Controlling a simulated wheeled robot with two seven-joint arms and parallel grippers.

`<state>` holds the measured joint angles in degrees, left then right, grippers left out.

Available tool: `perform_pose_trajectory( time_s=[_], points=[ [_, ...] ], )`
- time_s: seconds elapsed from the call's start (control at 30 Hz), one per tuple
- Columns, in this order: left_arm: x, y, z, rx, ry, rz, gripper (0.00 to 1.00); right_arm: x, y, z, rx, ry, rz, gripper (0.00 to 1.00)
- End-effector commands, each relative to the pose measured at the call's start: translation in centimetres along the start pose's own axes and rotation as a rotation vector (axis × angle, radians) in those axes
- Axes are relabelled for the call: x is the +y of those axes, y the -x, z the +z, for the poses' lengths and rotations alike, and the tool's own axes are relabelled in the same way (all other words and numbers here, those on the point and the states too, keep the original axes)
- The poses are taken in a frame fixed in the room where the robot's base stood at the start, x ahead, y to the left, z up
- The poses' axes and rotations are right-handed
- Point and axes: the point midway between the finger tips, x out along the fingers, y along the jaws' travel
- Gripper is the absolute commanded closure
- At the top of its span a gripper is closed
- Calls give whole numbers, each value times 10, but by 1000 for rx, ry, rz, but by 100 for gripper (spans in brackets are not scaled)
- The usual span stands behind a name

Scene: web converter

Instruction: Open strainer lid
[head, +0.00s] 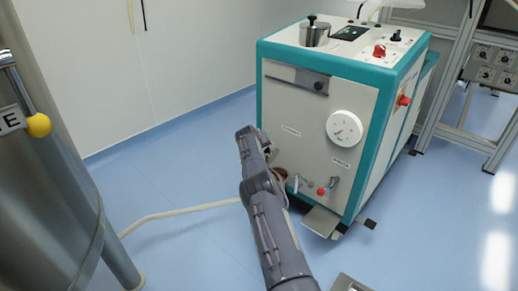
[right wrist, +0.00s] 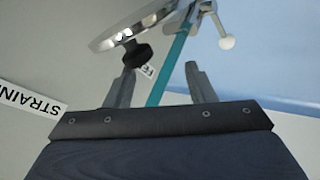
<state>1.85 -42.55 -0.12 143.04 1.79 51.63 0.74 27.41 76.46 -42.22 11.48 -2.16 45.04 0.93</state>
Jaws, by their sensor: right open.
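In the right wrist view, a shiny round metal piece (right wrist: 135,22), which looks like the strainer lid, lies at the top left, cut off by the frame. A black knob (right wrist: 136,51) sits at its lower edge. A white label (right wrist: 32,93) starting "STRAIN" is at the left, partly cut off. My right gripper (right wrist: 161,70) is open and empty; the knob appears beyond its left finger, and I cannot tell the gap. In the head view my right gripper (head: 253,138) is before the machine's left front edge. It hides part of that side. My left gripper is out of view.
The teal-edged machine (head: 300,98) carries a white dial (head: 345,128), levers and a red knob (head: 322,191) low on its front. A metal pot (head: 315,35) stands on top. A steel tank (head: 55,180) is at the left. A hose (head: 180,211) crosses the blue floor.

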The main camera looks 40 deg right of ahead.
Motion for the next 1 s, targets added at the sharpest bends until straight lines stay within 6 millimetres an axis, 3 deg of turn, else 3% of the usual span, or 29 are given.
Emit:
perform_pose_trajectory(
  time_s=[0.33, 0.8, 1.0],
  points=[
    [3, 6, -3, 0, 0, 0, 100, 2, 10, -3, 0, 1, 3, 50],
    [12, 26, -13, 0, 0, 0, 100, 0, 64, -3, 2, 1, 0, 50],
    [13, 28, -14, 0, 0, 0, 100, -1, 77, -1, 1, 1, 0, 50]
  ],
)
